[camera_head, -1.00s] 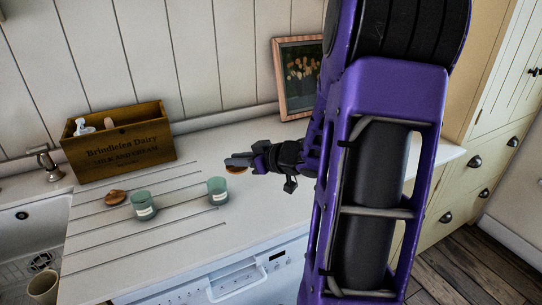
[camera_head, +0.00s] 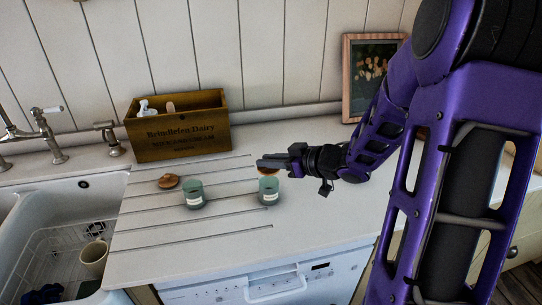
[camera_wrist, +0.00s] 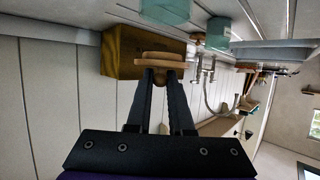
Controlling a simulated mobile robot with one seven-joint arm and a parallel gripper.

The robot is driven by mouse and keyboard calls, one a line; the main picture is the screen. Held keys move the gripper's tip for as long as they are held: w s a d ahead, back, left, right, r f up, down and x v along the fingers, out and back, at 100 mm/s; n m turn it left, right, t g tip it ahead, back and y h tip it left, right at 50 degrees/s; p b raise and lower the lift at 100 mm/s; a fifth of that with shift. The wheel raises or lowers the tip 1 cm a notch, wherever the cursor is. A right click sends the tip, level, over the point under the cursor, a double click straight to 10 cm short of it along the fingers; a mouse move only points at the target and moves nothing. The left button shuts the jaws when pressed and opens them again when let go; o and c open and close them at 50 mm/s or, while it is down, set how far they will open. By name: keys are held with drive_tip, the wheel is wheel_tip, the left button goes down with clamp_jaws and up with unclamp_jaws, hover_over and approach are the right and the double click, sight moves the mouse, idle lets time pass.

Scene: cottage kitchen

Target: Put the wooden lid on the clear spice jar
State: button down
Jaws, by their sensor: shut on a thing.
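My gripper (camera_head: 278,163) is shut on a round wooden lid (camera_head: 267,171), held roughly level. The lid also shows at the fingertips in the wrist view (camera_wrist: 158,60). In the head view it appears just above or behind the top of the right greenish see-through jar (camera_head: 268,190); I cannot tell whether they touch. A second, similar jar (camera_head: 194,196) stands upright to its left. Both have pale labels, and neither shows a lid on it. Another wooden lid (camera_head: 168,181) lies on the counter behind and left of the second jar.
A wooden box (camera_head: 178,140) with bottles stands at the back against the wall. A framed picture (camera_head: 370,75) leans at the back right. The sink (camera_head: 60,210), with a rack and mug (camera_head: 94,258), is at left. The grooved counter's front (camera_head: 170,258) is clear.

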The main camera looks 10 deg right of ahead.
sight(277, 171)
drive_tip(key=shift+f+b, duration=1.6)
drive_tip(key=shift+f, duration=0.15)
drive_tip(key=shift+r+p, duration=0.1)
drive_tip(key=shift+p, duration=0.6)
drive_tip(key=shift+f+b, duration=0.4)
drive_tip(key=shift+f, duration=0.3)
drive_tip(key=c, duration=1.1)
unclamp_jaws()
drive_tip(key=shift+d, duration=0.1)
